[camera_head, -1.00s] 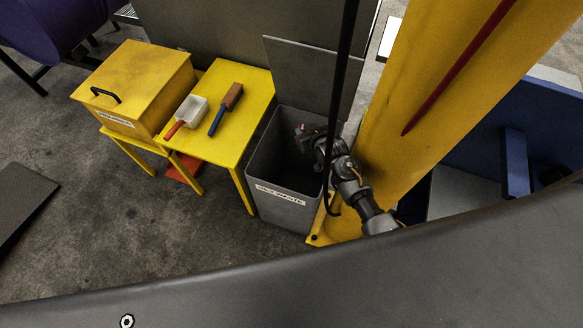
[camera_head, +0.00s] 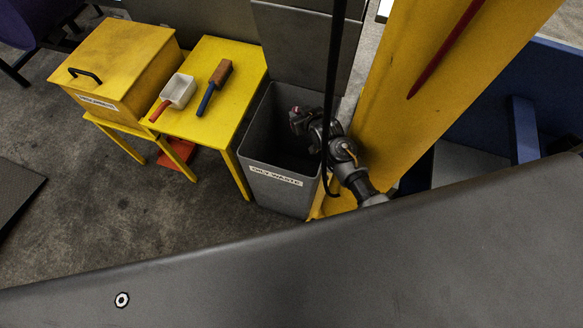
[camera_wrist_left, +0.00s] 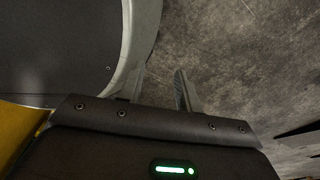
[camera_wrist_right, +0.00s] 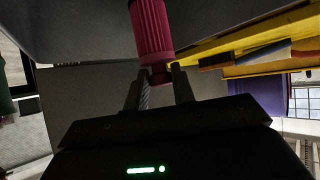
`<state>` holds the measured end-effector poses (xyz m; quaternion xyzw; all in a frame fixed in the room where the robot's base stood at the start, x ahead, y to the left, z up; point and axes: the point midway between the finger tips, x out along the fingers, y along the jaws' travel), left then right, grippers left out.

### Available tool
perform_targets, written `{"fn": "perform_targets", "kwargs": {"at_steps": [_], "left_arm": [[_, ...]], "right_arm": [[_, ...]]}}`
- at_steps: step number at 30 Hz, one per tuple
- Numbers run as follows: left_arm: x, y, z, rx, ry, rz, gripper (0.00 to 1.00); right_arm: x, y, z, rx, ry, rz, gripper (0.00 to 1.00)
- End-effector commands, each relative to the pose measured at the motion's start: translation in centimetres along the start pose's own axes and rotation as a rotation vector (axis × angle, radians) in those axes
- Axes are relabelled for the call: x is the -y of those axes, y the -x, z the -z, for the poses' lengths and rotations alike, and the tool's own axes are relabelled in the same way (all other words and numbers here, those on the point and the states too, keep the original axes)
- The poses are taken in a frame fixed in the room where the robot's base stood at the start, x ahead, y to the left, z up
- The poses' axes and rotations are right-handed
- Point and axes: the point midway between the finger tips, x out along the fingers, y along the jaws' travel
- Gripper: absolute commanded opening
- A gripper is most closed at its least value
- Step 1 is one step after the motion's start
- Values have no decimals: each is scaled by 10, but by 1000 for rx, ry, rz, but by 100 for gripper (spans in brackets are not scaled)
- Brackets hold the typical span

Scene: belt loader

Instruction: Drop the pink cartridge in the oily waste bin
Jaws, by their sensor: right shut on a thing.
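The pink cartridge (camera_wrist_right: 152,32) is a ribbed cylinder in the right wrist view. My right gripper (camera_wrist_right: 160,85) is shut on its narrow end. In the head view the cartridge (camera_head: 296,117) is a small pink spot at the tip of my right gripper (camera_head: 305,120), over the open mouth of the bin. The oily waste bin (camera_head: 277,187) is grey, with its lid raised at the back and a white label on its front. My left gripper (camera_wrist_left: 155,90) shows in the left wrist view with its fingers apart and nothing between them.
Left of the bin, a yellow table (camera_head: 232,108) holds a white scoop (camera_head: 178,90) and a brush (camera_head: 216,86). A yellow box (camera_head: 127,65) stands farther left. A yellow post (camera_head: 400,100) and a thin black upright (camera_head: 333,90) stand close to my right arm.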

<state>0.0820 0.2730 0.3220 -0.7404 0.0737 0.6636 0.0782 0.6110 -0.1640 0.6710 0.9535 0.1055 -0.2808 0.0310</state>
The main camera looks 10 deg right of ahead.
Motion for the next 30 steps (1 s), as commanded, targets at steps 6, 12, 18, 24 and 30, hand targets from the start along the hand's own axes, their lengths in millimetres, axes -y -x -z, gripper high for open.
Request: {"fn": "perform_targets", "kwargs": {"at_steps": [6, 12, 18, 24, 30], "left_arm": [[0, -3, -12, 16, -1, 0, 34], [3, -3, -16, 22, -2, 4, 34], [6, -3, -16, 22, -3, 7, 34], [6, -3, -14, 20, -3, 7, 34], [5, 0, -13, 18, -2, 6, 34]], "right_arm": [[0, -2, -3, -1, 0, 0, 0], [0, -2, -3, -1, 0, 0, 37], [0, -2, -3, -1, 0, 0, 51], [0, 0, -3, 0, 0, 0, 51], [0, 23, -3, -1, 1, -1, 51]]}}
